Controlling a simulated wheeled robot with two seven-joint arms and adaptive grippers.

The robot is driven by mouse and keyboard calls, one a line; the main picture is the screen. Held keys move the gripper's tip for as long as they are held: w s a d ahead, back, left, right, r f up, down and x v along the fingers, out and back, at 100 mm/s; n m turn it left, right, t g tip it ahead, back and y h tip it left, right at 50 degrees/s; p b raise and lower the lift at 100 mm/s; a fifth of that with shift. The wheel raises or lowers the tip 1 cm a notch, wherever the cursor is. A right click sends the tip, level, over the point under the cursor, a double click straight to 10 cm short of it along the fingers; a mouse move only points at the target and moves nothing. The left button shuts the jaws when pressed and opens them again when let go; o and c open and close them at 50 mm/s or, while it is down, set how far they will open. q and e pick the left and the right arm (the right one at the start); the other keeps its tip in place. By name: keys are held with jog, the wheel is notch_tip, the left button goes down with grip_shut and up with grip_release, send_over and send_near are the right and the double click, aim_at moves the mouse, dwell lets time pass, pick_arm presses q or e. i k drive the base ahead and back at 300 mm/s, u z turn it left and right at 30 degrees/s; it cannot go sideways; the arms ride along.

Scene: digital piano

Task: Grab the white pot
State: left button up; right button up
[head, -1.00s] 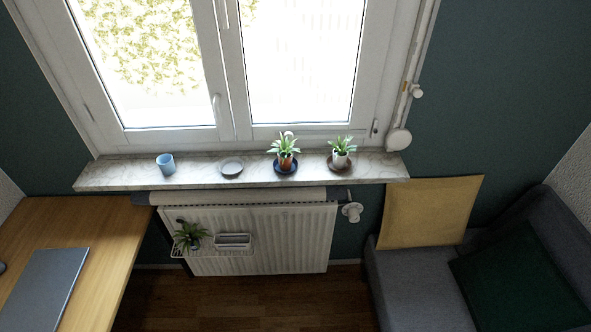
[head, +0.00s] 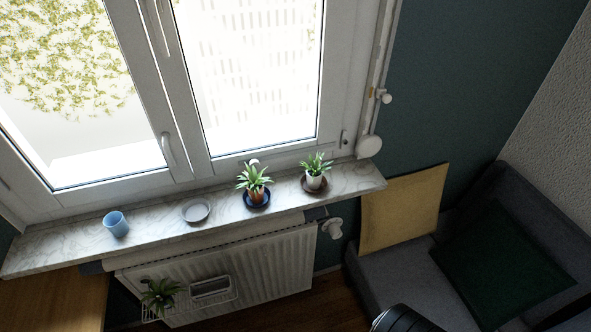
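The white pot (head: 314,182) holds a green leafy plant and stands upright on a brown saucer (head: 304,187) at the right end of the marble window sill (head: 155,226). An orange-brown pot (head: 256,195) with a similar plant stands to its left on a dark blue saucer (head: 248,203). No gripper is near the white pot. A dark rounded part, apparently of my arm, shows at the bottom edge right of centre. Neither of my grippers can be made out.
A blue cup (head: 116,224) and an empty grey saucer (head: 195,211) stand further left on the sill. The radiator (head: 270,270) with a hanging plant rack is below. A grey sofa (head: 390,282) with a yellow cushion (head: 400,209) and dark green cushion (head: 500,258) is at right.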

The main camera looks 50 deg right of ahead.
aim_at(314, 172)
jog(key=z, duration=0.3)
jog(key=i, duration=0.7)
jog(key=z, duration=0.6)
